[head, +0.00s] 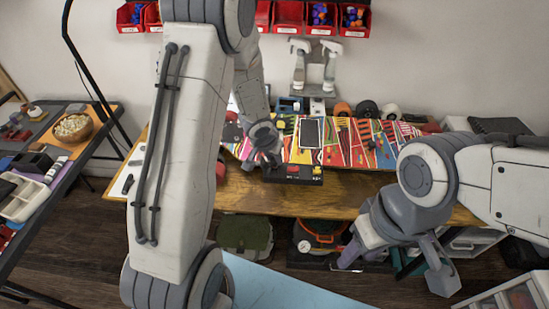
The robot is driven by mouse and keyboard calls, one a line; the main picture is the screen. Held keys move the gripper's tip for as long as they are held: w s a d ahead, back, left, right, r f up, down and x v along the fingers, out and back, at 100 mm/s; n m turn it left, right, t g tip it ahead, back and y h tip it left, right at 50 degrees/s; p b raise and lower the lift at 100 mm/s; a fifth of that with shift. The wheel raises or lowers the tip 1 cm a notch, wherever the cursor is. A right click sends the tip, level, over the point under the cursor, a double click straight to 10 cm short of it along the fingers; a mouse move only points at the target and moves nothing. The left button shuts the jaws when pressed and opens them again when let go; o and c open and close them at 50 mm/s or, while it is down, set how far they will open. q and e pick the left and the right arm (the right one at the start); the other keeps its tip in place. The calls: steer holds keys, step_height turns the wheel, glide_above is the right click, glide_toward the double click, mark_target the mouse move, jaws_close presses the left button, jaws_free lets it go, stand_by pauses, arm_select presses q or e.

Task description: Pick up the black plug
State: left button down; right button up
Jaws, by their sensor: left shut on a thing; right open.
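My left gripper (263,160) is over the wooden workbench, at the left end of a black box with small coloured parts on its front (300,175). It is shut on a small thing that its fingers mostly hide. This is likely the black plug, but its shape cannot be made out, and I cannot tell if it touches the box. My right gripper (397,262) is open and empty, in front of the bench's edge at the right.
A colourful patterned board (345,155) lies along the workbench (345,195), with wheels (367,109) behind it. Spray bottles (328,65) and red bins (289,15) are at the wall. A side table with a wooden bowl (73,128) stands left. Boxes are under the bench.

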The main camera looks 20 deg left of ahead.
arm_select(q)
step_height(320, 180, up, 2)
steer(key=shift+r+p, duration=0.2)
steer(key=shift+p, duration=0.45)
steer(key=s+d+r, duration=0.3)
steer(key=d+r, duration=0.3)
steer(key=d, duration=0.5)
steer(key=shift+d, duration=0.15)
steer(key=shift+r, duration=0.1)
